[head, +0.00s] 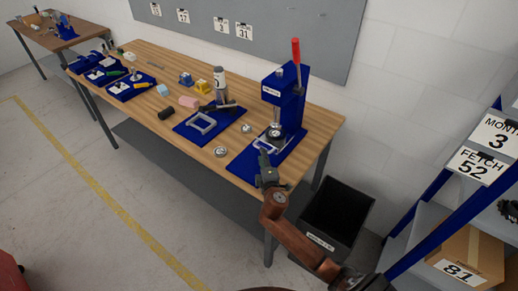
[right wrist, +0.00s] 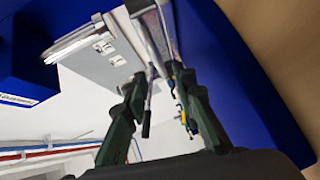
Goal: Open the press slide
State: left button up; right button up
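The blue press (head: 288,105) stands at the right end of the wooden table, with a red-tipped lever (head: 296,52) pointing up. The press slide (head: 264,143), a pale metal frame, sits low at its front on a blue base. My right gripper (head: 266,161) is just in front of the slide. In the right wrist view the fingers of my right gripper (right wrist: 162,88) are apart. A silver metal part (right wrist: 158,28), seemingly of the slide, shows at or just beyond the fingertips; I cannot tell whether they touch it. My left gripper is not in view.
A blue mat with a grey frame (head: 203,125) lies left of the press, with a round metal piece (head: 221,152) near the table's front edge. A black bin (head: 337,213) stands on the floor below the table's right end. A shelf (head: 450,215) stands at right.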

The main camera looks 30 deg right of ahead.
aim_at(272, 141)
jog(key=x, duration=0.4)
jog(key=shift+w+a+f, duration=0.1)
jog(key=shift+w, duration=0.2)
jog(key=shift+w+d, duration=0.25)
jog(key=shift+w, duration=0.25)
jog(key=shift+w+d, duration=0.1)
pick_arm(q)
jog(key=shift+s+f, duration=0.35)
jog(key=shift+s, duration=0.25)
pick_arm(e)
jog(key=shift+f, duration=0.1)
grip_shut()
